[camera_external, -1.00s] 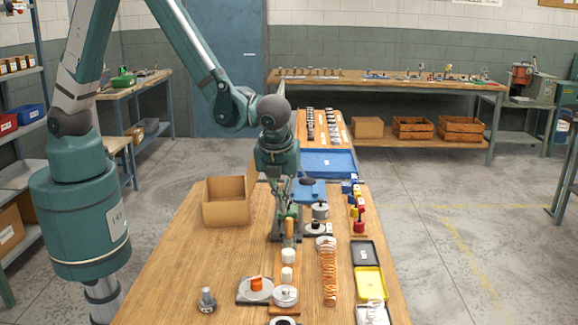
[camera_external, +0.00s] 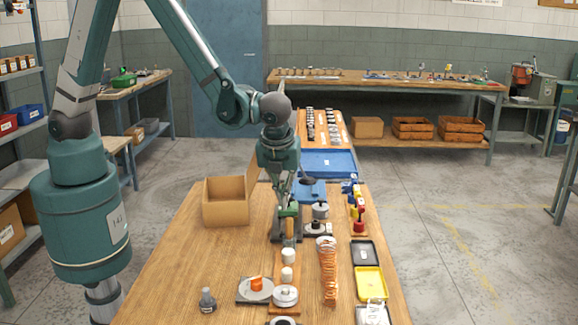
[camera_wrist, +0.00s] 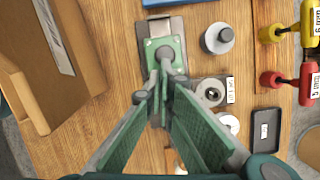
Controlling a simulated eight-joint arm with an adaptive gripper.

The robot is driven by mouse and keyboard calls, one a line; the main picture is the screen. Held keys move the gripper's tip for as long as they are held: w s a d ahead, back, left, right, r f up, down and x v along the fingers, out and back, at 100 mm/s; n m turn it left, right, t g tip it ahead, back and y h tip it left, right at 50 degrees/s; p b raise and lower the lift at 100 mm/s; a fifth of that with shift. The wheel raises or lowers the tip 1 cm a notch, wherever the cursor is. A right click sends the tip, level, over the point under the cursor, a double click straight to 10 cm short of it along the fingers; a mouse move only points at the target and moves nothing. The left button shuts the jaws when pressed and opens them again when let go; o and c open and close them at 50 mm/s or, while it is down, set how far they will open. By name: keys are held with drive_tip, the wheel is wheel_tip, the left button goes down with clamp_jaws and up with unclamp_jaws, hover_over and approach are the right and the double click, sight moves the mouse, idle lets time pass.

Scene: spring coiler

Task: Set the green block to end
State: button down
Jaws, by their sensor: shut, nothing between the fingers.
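The green block (camera_wrist: 167,52) shows in the wrist view as a flat green piece with screws in its corners and a rounded grey knob on top. It sits on a grey metal part. In the external view a green piece (camera_external: 290,210) shows just below my fingertips, on the bench device. My gripper (camera_wrist: 158,92) has its fingers together with nothing between them. The fingertips overlap the near edge of the green block in the wrist view; I cannot tell whether they touch it. My gripper (camera_external: 286,200) partly hides the device in the external view.
An open cardboard box (camera_external: 226,213) stands left of the device. A copper coil spring (camera_external: 328,272), white cylinders (camera_external: 287,256), a black tray (camera_external: 364,253) and a yellow tray (camera_external: 370,284) lie nearer the front. Red and yellow handles (camera_wrist: 306,85) stand to the right.

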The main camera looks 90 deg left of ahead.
drive_tip(key=shift+d, duration=0.1)
drive_tip(key=shift+s+d+r, duration=0.1)
drive_tip(key=shift+s+d, duration=0.05)
drive_tip(key=shift+d, duration=0.6)
drive_tip(key=shift+s+d+r+b, duration=0.15)
drive_tip(key=shift+d+r, duration=0.15)
drive_tip(key=shift+d, duration=0.35)
drive_tip(key=shift+s+d+r+b, duration=0.15)
drive_tip(key=shift+d+r, duration=0.1)
drive_tip(key=shift+d, duration=0.35)
drive_tip(key=v, duration=0.9)
drive_tip(key=shift+r, duration=0.2)
drive_tip(key=shift+w, duration=0.15)
drive_tip(key=shift+f, duration=0.1)
drive_tip(key=d+f+y+b, duration=0.2)
drive_tip(key=d+y, duration=0.1)
drive_tip(key=d+f+y+b, duration=0.1)
drive_tip(key=shift+s+d+t, duration=0.3)
